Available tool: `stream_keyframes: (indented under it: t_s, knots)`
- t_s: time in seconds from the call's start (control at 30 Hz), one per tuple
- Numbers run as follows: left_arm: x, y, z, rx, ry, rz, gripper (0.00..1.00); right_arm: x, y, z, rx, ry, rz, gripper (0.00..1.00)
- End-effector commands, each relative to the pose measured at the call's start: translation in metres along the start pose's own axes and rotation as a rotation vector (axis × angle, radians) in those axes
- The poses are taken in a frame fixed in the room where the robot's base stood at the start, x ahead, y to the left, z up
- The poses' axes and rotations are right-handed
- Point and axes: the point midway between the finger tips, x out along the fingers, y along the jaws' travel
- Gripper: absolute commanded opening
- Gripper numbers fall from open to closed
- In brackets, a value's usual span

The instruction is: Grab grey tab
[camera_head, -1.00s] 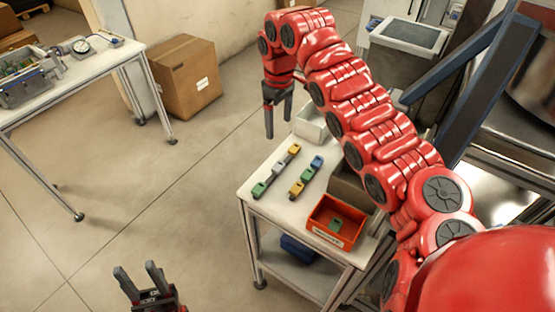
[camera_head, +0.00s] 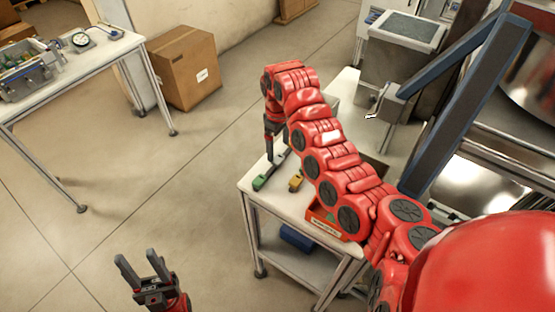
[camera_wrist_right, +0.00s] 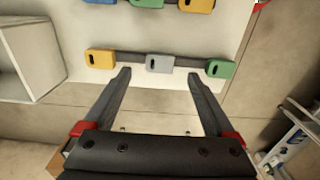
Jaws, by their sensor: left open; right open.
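The grey tab (camera_wrist_right: 160,63) is the middle one of three tabs on a dark strip on the white table. A yellow tab (camera_wrist_right: 100,60) is to its left and a green tab (camera_wrist_right: 221,68) to its right in the right wrist view. My right gripper (camera_wrist_right: 158,76) is open, its fingertips apart with the grey tab showing between and just beyond them, not held. In the head view my right gripper (camera_head: 271,150) is over the table's far left part, and the grey tab is mostly hidden there. My left gripper (camera_head: 142,264) is open and empty over the floor.
A second strip bears a green tab (camera_wrist_right: 147,3) and a yellow tab (camera_wrist_right: 196,5). A white bin (camera_wrist_right: 28,55) stands at the left of the wrist view. An orange-red bin (camera_head: 325,226) at the table's front is partly hidden by my right arm.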

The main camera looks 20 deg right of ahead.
Motion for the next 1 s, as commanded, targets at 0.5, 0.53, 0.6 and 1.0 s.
stream_keyframes:
  t_s: [0.5,0.53,0.6,1.0]
  knots:
    - [0.031,-0.002,-0.005,0.0,0.0,0.0,0.5,0.046,0.001,-0.001,-0.001,0.0,0.0,0.9]
    - [0.031,-0.002,-0.005,0.0,0.0,0.0,0.5,0.046,0.001,-0.001,-0.001,-0.001,0.0,0.9]
    - [0.031,-0.002,-0.005,0.0,0.0,0.0,0.5,0.046,0.001,-0.001,-0.001,-0.001,0.0,0.79]
    - [0.031,-0.002,-0.005,0.0,0.0,0.0,0.5,0.046,0.001,-0.001,-0.001,-0.001,-0.001,0.07]
